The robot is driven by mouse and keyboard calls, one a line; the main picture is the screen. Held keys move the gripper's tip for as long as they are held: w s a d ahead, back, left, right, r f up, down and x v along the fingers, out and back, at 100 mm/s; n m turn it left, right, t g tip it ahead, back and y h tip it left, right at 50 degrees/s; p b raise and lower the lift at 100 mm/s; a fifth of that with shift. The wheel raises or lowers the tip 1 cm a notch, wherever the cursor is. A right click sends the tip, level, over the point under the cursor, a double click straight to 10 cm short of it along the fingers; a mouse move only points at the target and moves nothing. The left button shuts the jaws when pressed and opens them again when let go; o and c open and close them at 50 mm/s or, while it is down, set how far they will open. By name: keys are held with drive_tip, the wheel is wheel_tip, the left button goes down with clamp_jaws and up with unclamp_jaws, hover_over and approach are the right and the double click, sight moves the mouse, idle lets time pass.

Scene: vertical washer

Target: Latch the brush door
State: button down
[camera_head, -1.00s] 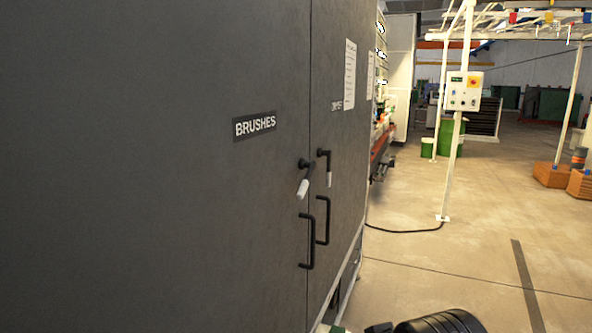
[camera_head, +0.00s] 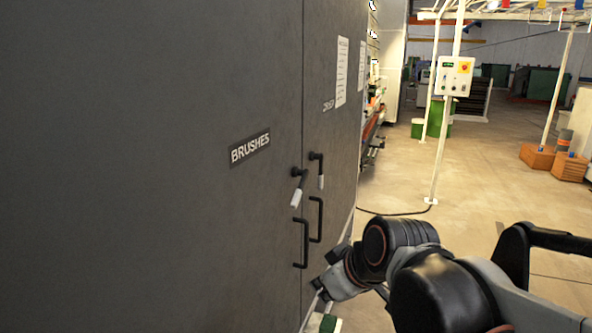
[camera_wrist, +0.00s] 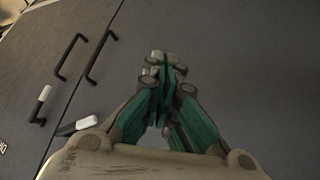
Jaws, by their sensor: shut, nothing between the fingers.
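The dark grey brush door (camera_head: 150,170) fills the left of the head view and bears a BRUSHES label (camera_head: 250,147). Its latch handle (camera_head: 297,188) has a white grip slanting down and left. Its black pull handle (camera_head: 302,243) is below. In the wrist view, which is turned over, the latch handle (camera_wrist: 78,126) is at lower left, partly hidden behind my gripper's body, with the pull handle (camera_wrist: 98,58) above. The door looks about flush with its neighbour. My gripper (camera_wrist: 165,62) is shut and empty, apart from the latch, in front of the door.
The neighbouring door (camera_head: 335,130) has a latch handle (camera_head: 317,170) hanging straight down and a pull handle (camera_head: 317,219). A control box on a post (camera_head: 455,76) stands to the right. A cable (camera_head: 395,212) lies on the floor. Open concrete floor spreads to the right.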

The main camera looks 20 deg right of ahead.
drive_tip(key=w+d+r+n+t+y+p, duration=0.1)
drive_tip(key=w+d+r+n+y+p, duration=0.2)
drive_tip(key=w+r+n+p, duration=0.5)
drive_tip(key=w+d+r+p, duration=0.1)
drive_tip(key=w+r+p, duration=0.6)
drive_tip(key=r, duration=0.4)
drive_tip(key=shift+w+r+t, duration=0.2)
drive_tip(key=shift+w+t, duration=0.2)
drive_tip(key=shift+w, duration=0.5)
drive_tip(key=shift+a, duration=0.1)
drive_tip(key=d+f+p+x, duration=0.1)
drive_tip(key=d+x, duration=0.1)
drive_tip(key=x, duration=1.1)
drive_tip(key=shift+s+d+f, duration=0.15)
drive_tip(key=shift+s+f, duration=0.05)
drive_tip(key=shift+f, duration=0.1)
drive_tip(key=shift+f, duration=0.1)
